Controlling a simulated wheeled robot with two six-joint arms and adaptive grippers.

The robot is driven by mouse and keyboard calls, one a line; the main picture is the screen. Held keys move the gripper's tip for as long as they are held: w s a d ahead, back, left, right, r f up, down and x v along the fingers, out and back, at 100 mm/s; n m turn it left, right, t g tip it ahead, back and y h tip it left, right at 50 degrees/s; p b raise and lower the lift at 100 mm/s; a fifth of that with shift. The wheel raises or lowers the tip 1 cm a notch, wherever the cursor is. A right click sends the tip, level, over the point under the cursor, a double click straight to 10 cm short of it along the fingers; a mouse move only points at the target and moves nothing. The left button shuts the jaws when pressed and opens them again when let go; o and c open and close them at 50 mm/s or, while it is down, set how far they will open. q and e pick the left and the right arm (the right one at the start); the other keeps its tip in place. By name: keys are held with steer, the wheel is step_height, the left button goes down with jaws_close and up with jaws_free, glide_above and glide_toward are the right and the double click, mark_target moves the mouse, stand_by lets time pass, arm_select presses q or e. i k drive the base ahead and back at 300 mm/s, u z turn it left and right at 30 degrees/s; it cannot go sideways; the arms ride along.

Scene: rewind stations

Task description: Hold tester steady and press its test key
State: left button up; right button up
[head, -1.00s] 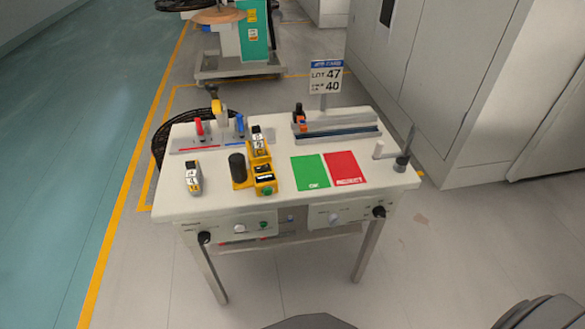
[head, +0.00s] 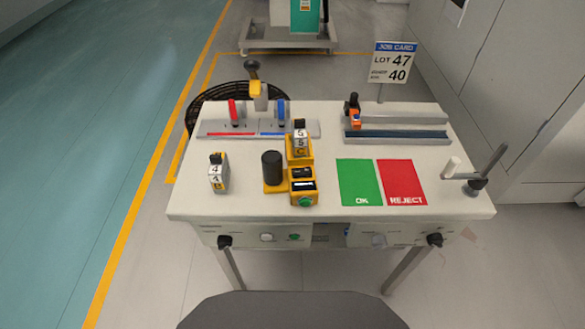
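The tester (head: 303,182) is a yellow unit on the white table, with a small dark display and a round green key (head: 305,202) on its front end. A black cylinder (head: 272,167) stands on a yellow base at its left. Neither of my grippers is in view.
The white table (head: 255,208) also bears a green OK mat (head: 358,181), a red REJECT mat (head: 401,180), a rack with red and blue handles (head: 258,128), a rail (head: 400,133) and a job card sign (head: 391,62). The table's front edge is clear.

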mark_target(305, 203)
steer(key=u, duration=0.4)
steer(key=k, duration=1.1)
steer(key=u, duration=1.45)
steer(key=i, duration=0.8)
steer(key=z, duration=0.65)
steer(key=i, duration=0.5)
steer(key=z, duration=0.55)
